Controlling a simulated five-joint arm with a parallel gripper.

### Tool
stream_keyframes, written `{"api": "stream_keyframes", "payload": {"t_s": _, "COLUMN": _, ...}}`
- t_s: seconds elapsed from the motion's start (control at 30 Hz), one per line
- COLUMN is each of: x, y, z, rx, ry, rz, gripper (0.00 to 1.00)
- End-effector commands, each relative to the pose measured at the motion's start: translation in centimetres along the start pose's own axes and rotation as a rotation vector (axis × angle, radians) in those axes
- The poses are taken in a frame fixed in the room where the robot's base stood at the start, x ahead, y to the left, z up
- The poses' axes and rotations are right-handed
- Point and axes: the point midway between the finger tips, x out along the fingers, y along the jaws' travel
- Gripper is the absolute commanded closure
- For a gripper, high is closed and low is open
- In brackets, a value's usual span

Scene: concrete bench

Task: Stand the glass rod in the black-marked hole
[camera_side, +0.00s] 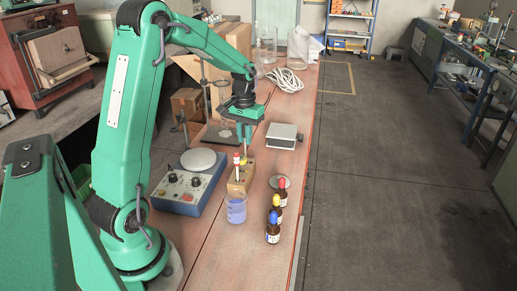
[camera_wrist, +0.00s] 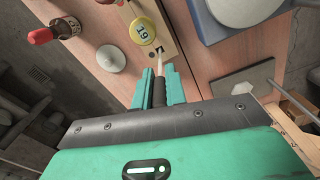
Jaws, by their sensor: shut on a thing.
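My gripper (camera_wrist: 159,82) is shut on the glass rod (camera_wrist: 160,66), which has a dark section between the fingers and a pale end beyond them. In the side view my gripper (camera_side: 243,128) is above the wooden block (camera_side: 242,178), with the thin rod (camera_side: 244,149) pointing down towards it. In the wrist view the rod's pale end is at a black mark (camera_wrist: 159,50) on the block (camera_wrist: 166,24). I cannot tell whether the end is in the hole or just above it. A yellow cap (camera_wrist: 142,30) marked 19 stands close beside the rod.
A blue-sided hotplate (camera_side: 190,185) stands left of the block, and a beaker of blue liquid (camera_side: 236,208) in front. Several brown bottles (camera_side: 273,229) with coloured caps are to the right.

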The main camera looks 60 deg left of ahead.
Motion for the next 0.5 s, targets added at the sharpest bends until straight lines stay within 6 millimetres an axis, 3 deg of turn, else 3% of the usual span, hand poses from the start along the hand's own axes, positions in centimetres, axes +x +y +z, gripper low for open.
{"api": "stream_keyframes", "payload": {"t_s": 0.5, "x": 0.9, "y": 0.0, "z": 0.01, "rx": 0.0, "ry": -0.001, "rz": 0.0, "gripper": 1.0}}
